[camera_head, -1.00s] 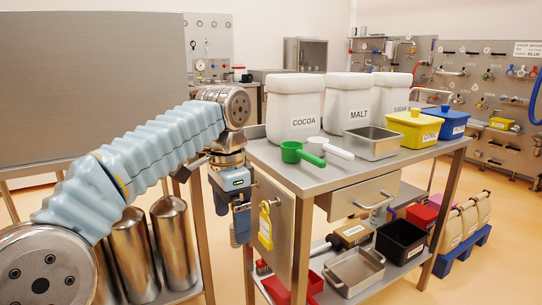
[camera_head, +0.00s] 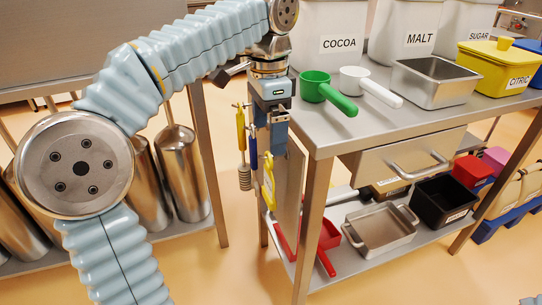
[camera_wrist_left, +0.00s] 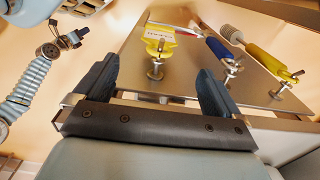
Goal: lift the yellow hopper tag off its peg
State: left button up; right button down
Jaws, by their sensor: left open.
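The yellow hopper tag (camera_head: 268,188) hangs on the metal side panel at the left end of the steel table. It also shows in the left wrist view (camera_wrist_left: 160,38), with its upper end at a metal peg (camera_wrist_left: 155,72). My left gripper (camera_head: 271,146) points down just above the tag in the head view. In the left wrist view its two dark blue fingers (camera_wrist_left: 157,70) are apart. The tag and its peg appear in the gap between them, beyond the fingertips. Nothing is held, and I see no contact.
A blue-handled tool (camera_wrist_left: 220,50) and a yellow-handled brush (camera_wrist_left: 270,62) hang on pegs beside the tag. The steel table (camera_head: 318,133) carries a green scoop (camera_head: 330,92) near that end.

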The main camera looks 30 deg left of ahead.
aim_at(268, 152)
pick_arm(q)
notch_tip(268, 152, down, 9)
jog(key=shift+b, duration=0.9)
pick_arm(e)
jog(key=shift+w+d+f, duration=0.1)
jog(key=shift+d+f, duration=0.1)
jog(key=shift+f, duration=0.4)
jog(key=shift+w+d+f, duration=0.1)
jog(key=shift+d+f, duration=0.1)
jog(key=shift+f, duration=0.35)
pick_arm(q)
jog(key=c, duration=1.1)
jog(key=shift+r+p, duration=0.7)
jog(key=shift+p, duration=0.1)
jog(key=shift+c, duration=0.2)
pick_arm(e)
jog(key=shift+r, duration=0.8)
pick_arm(q)
jog(key=s+a+b, duration=0.1)
jog(key=s+a, duration=0.4)
jog(key=shift+s, duration=0.4)
pick_arm(e)
jog(key=shift+f, duration=0.55)
